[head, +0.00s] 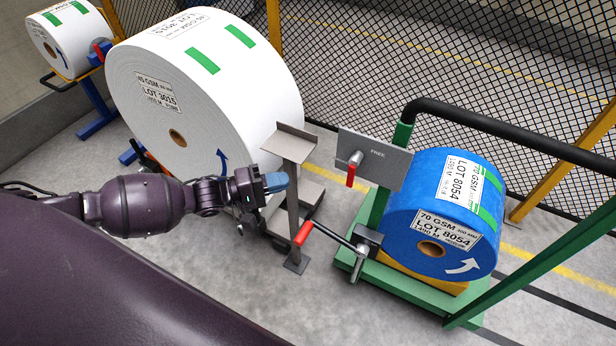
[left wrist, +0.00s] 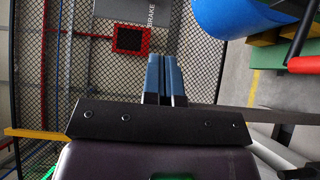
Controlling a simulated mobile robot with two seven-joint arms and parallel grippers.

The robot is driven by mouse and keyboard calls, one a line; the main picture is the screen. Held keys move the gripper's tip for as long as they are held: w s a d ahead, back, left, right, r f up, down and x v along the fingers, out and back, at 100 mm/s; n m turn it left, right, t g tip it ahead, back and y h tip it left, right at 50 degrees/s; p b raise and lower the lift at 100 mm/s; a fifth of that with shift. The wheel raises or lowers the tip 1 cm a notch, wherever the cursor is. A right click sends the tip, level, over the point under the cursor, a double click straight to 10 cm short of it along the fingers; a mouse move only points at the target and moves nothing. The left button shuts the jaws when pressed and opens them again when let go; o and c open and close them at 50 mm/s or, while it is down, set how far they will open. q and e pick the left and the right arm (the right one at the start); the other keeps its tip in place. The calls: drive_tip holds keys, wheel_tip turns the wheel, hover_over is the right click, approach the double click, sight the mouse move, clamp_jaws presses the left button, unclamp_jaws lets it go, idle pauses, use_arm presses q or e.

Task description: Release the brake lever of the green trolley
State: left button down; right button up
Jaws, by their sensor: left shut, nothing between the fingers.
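The green trolley (head: 400,278) stands at the right and bears a blue roll (head: 405,212). A grey plate (head: 388,160) marked FREE is on its left side. A lever with a red grip (head: 351,175) is mounted on the plate, its grip hanging down. The plate also shows in the left wrist view (left wrist: 108,8), with the word BRAKE on it. My left gripper (head: 277,182) is shut and empty, left of the lever and apart from it. Its blue fingers (left wrist: 166,78) are together in the left wrist view. My right gripper is not in view.
A crank with a red handle (head: 303,233) juts left from the trolley. A grey metal stand (head: 293,195) is beside my left gripper. A large white roll (head: 215,90) stands behind. Mesh fencing (head: 450,60) closes off the back. Bare floor (head: 310,310) lies in front.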

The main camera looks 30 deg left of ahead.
sight(354, 170)
use_arm(q)
drive_tip(key=s+d+x, duration=0.1)
drive_tip(key=s+x, duration=0.1)
drive_tip(key=x, duration=1)
drive_tip(key=shift+d, duration=0.5)
